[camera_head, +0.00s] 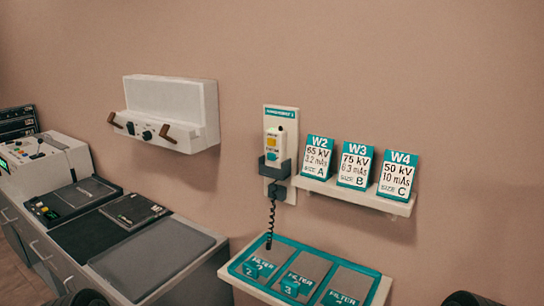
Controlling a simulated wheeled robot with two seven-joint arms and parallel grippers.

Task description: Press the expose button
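A pale hand switch (281,136) sits upright in a dark holder (275,168) on a wall plate (281,115) with a teal header. It has a yellow button (271,142) and a teal button (271,156) below it. The small lettering by the buttons is too small to read, so I cannot tell which is the expose button. A coiled black cord (270,220) hangs from the holder. Neither of my grippers is in view. Dark rounded shapes show at the bottom edge, left and right, and look like parts of my arms.
A shelf (345,192) right of the switch carries cards W2, W3 and W4. Below stands a teal tray (236,268) with filter slots. A control console (40,160) and counter (150,260) stand at left. A white wall unit (170,97) with brown handles hangs above.

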